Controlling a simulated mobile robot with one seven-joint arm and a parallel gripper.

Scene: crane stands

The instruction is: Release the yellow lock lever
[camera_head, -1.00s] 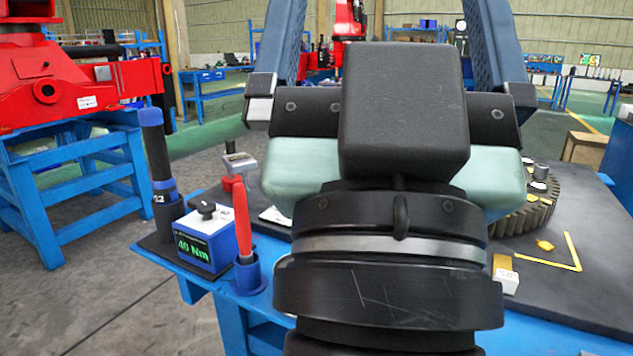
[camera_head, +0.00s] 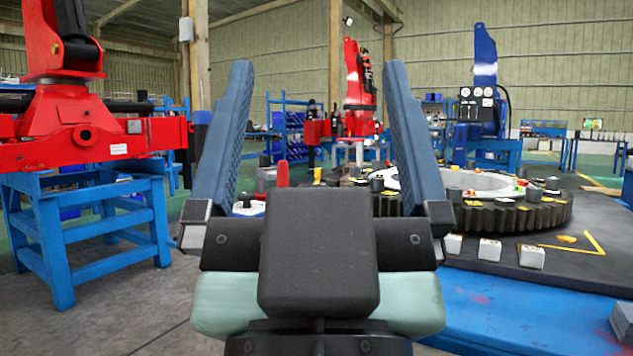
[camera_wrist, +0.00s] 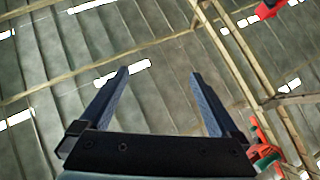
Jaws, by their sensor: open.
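My gripper (camera_head: 314,68) is open and empty, its two blue fingers spread wide and pointing up in the head view. In the wrist view my gripper (camera_wrist: 160,73) has only the roof beyond it. A large dark gear ring (camera_head: 520,214) lies on the workbench to the right, beyond my gripper. Small yellow parts show on and around it, including a yellow piece (camera_head: 567,238) on the dark bench top. I cannot tell which of them, if any, is the lock lever. My gripper and wrist hide part of the bench and ring.
The workbench (camera_head: 500,300) has a blue front edge at right. White blocks (camera_head: 489,249) stand before the ring. A red machine (camera_head: 70,140) on a blue stand (camera_head: 60,300) is at left. A red crane (camera_head: 360,90) and a blue crane (camera_head: 485,60) stand behind. Grey floor lies open at lower left.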

